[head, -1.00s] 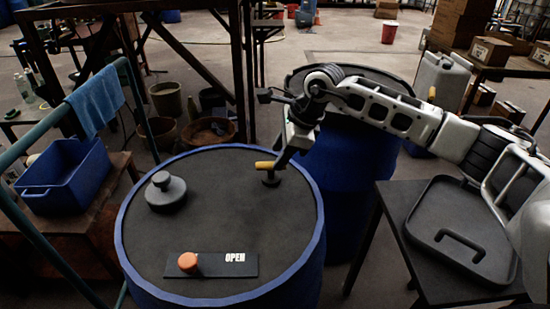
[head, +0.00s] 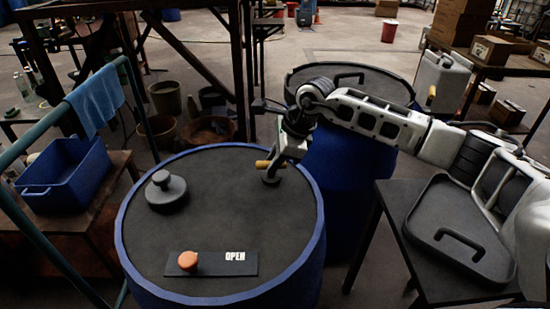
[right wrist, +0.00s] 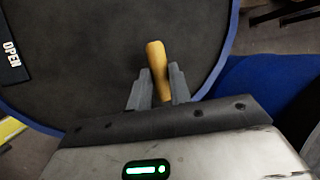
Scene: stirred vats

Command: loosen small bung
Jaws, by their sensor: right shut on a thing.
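The small bung (head: 271,180), a dark round piece with a yellow wooden handle (head: 263,164), sits near the right edge of the dark lid (head: 215,220) of the blue vat. My right gripper (head: 277,163) is shut on the handle, coming in from the upper right. In the right wrist view the handle (right wrist: 157,62) lies between the two fingers and sticks out past their tips. The bung's base is hidden in the right wrist view. My left gripper is not in view.
A larger dark knobbed plug (head: 166,193) stands on the lid at left. A black plate (head: 222,265) marked OPEN with an orange knob (head: 188,261) lies in front. A second blue vat (head: 340,185) stands behind, and a side table holds a dark handled tray (head: 460,235).

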